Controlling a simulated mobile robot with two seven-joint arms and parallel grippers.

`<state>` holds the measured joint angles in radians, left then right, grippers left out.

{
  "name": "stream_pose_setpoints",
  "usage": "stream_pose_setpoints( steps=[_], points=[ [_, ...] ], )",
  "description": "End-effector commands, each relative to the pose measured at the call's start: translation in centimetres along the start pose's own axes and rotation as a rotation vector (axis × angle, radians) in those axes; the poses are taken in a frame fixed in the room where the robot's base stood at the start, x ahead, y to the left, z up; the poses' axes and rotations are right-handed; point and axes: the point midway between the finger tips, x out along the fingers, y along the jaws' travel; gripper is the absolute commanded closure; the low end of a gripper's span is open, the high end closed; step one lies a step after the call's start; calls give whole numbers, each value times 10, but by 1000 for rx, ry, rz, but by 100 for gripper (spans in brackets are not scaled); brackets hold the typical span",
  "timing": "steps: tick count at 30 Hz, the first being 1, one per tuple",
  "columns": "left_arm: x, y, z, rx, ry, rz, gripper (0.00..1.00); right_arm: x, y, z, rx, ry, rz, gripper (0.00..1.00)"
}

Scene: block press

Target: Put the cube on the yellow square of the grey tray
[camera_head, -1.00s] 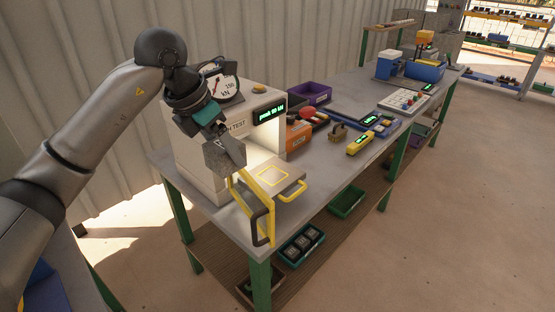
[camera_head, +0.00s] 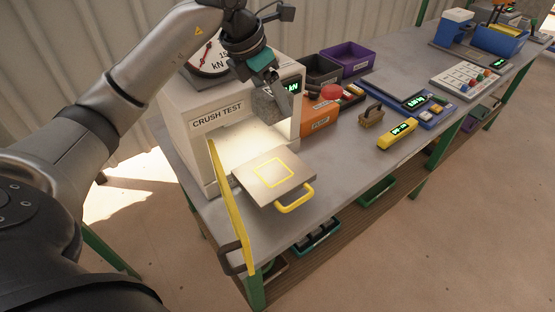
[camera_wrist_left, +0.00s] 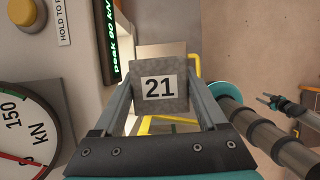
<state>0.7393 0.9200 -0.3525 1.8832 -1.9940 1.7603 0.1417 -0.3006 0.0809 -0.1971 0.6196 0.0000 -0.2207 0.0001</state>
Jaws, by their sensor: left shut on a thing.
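My left gripper (camera_head: 274,90) is shut on a grey cube (camera_head: 267,106) and holds it in the air beside the front of the press, above and behind the tray. In the left wrist view the cube (camera_wrist_left: 158,86) shows a white label reading 21 between the two fingers. The grey tray (camera_head: 293,189) sits in front of the press opening, with an empty yellow square outline (camera_head: 273,173) on top and a yellow handle (camera_head: 296,199). What looks like my right gripper (camera_wrist_left: 272,101) is small at the right of the left wrist view; its fingers are unclear.
The white crush-test press (camera_head: 190,125) has a lit opening and a dial. Its yellow-edged door (camera_head: 232,210) stands open left of the tray. Bench space right of the tray is clear.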

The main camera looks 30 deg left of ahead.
Motion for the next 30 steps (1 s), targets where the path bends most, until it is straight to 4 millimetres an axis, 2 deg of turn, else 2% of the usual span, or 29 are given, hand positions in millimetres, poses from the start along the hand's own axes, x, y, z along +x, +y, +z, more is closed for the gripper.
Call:
stream_pose_setpoints(
  steps=[1,12,15,23,30],
  points=[
    [12,0,-6,-1,2,-2,100,2,0,3,0,-4,0,50],
    [94,-1,-39,-1,1,-4,100,7,-1,5,-2,-8,-2,50],
    [110,-1,-46,-1,-1,-2,100,8,-1,4,-3,-6,-2,50],
    [128,0,-53,0,-3,0,100,9,-1,0,-4,1,-2,50],
    [159,0,-66,-1,-2,-1,100,11,-1,0,-4,3,-2,50]
  ],
)
